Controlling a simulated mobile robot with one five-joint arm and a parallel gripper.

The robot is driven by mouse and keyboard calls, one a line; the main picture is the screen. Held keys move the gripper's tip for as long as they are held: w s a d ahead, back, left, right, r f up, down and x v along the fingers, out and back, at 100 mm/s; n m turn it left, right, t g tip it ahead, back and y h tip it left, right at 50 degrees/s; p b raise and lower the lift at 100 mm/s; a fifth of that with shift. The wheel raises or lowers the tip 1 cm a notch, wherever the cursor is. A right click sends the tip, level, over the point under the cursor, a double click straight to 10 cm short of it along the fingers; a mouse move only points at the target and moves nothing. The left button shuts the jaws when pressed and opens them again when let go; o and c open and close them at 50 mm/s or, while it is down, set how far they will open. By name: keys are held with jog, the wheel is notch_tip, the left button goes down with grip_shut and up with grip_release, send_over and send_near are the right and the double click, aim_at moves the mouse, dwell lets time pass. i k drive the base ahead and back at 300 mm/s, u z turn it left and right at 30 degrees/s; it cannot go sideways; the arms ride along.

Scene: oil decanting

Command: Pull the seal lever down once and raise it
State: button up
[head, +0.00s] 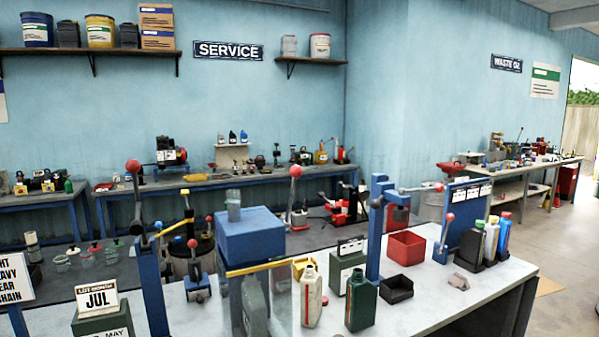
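Several levers with red ball knobs stand on the near bench, and I cannot tell for certain which is the seal lever. A blue post (376,240) right of centre carries a lever (420,188) that sticks out to the right, nearly level, ending in a red knob. A shorter lever (444,232) with a red knob stands upright beside a blue board (466,242). Another lever (292,195) with a red knob rises upright behind the blue box (251,235). A cream bottle (310,297) and a green bottle (361,301) stand near the blue post. My gripper is not in view.
A red bin (406,248), a black tray (397,289) and several coloured bottles (491,239) stand on the near bench (440,303). Open floor (565,255) lies at right.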

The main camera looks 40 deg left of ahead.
aim_at(296, 171)
jog(key=z, duration=0.2)
jog(key=i, duration=0.2)
jog(key=u, duration=2.4)
